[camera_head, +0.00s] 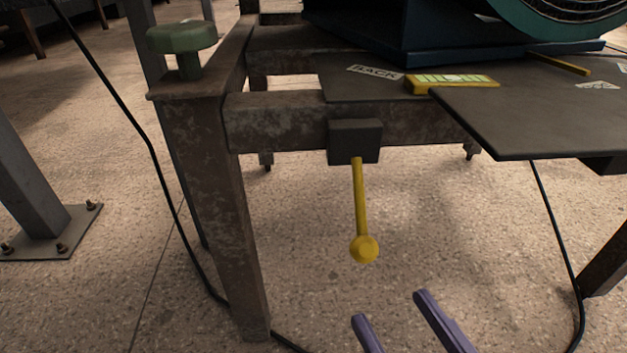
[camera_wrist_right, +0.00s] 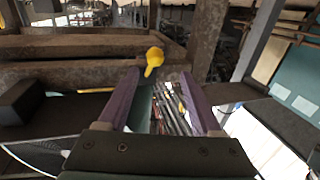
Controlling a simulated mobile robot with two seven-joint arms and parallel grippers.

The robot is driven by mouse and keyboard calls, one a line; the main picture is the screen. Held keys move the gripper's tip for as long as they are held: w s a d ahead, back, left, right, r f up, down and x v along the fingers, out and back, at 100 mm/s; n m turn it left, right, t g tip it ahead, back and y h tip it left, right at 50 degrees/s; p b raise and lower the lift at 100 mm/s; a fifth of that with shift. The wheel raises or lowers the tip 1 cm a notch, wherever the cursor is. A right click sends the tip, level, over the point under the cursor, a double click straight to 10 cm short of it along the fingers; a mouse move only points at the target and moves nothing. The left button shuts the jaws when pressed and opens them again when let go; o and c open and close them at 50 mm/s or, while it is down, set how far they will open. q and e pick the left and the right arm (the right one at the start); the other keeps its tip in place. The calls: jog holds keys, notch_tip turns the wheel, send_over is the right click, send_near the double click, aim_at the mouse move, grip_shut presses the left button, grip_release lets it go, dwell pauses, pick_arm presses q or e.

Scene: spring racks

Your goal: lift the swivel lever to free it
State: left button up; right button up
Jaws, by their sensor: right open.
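The swivel lever (camera_head: 360,200) is a thin yellow rod with a round yellow knob (camera_head: 364,249) at its end. It hangs down from a dark block (camera_head: 355,141) on the front rail of the rusty rack. My right gripper (camera_head: 390,306) is open, with its purple fingers below and slightly right of the knob, apart from it. In the right wrist view the yellow knob (camera_wrist_right: 154,57) appears between the fingertips and beyond them; the rod is mostly hidden there. My left gripper is not in view.
A grey plate (camera_head: 540,112) juts out at the right above the floor. A green knob (camera_head: 182,40) stands on the rack's left corner post. A yellow level-like bar (camera_head: 451,83) lies on the rack top. Black cables hang at left and right. The floor below the lever is clear.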

aim_at(370, 260)
jog(key=w+b, duration=0.1)
jog(key=w, duration=0.3)
jog(key=shift+w+d+b, duration=0.1)
jog(key=shift+w+b, duration=0.2)
jog(key=x, duration=0.2)
jog(key=b+x, duration=0.1)
jog(key=x, duration=0.1)
jog(key=shift+a, duration=0.3)
jog(key=shift+w+r+b, duration=0.1)
jog(key=shift+w+b, duration=0.2)
jog(key=shift+w, duration=0.15)
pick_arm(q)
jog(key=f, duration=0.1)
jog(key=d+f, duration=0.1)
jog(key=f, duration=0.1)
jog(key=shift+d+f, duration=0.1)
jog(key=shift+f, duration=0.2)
pick_arm(e)
jog(key=shift+a, duration=0.1)
jog(key=shift+c, duration=0.9)
grip_shut()
